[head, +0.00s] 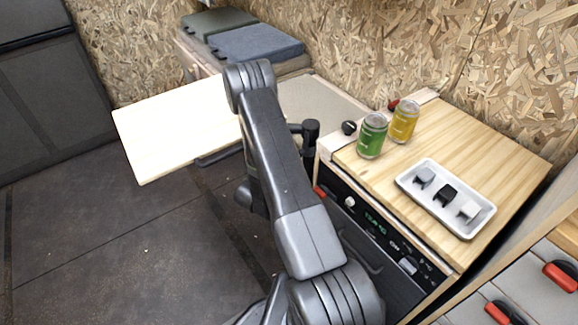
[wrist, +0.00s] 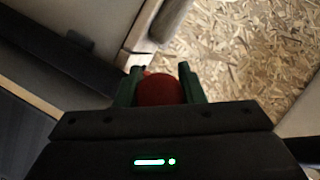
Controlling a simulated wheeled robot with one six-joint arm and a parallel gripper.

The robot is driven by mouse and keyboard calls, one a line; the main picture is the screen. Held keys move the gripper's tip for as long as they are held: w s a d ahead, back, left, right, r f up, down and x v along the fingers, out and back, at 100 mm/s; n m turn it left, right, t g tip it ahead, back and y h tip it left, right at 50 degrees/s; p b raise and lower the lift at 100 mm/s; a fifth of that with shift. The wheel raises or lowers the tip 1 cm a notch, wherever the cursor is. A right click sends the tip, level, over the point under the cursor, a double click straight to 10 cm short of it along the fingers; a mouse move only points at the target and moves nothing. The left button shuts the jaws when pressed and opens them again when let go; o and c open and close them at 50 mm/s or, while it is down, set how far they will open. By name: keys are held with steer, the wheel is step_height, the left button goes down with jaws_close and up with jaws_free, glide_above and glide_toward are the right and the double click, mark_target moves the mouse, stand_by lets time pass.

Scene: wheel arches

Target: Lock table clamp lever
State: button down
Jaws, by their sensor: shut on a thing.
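In the wrist view my gripper (wrist: 158,74) has its two dark green fingers on either side of a rounded red piece, which looks like the grip of the clamp lever (wrist: 160,92). The fingers are shut on it. The rest of the lever and its clamp are hidden behind the gripper body. In the head view my arm covers the gripper and the lever. The pale wooden table top (head: 178,128) sticks out to the left of my arm, level above the dark floor.
A wooden counter (head: 500,150) at the right bears a green can (head: 372,136), a yellow can (head: 404,122) and a white tray (head: 478,226) with small blocks. Grey cushions (head: 256,45) lie at the back. The floor (head: 120,245) at left is clear.

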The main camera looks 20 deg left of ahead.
steer(key=c, duration=0.9)
jaws_free()
steer(key=shift+p+v, duration=1)
steer(key=shift+v, duration=5.9)
steer(key=shift+f, duration=0.1)
steer(key=shift+b+x, duration=0.45)
steer(key=shift+x, duration=2.65)
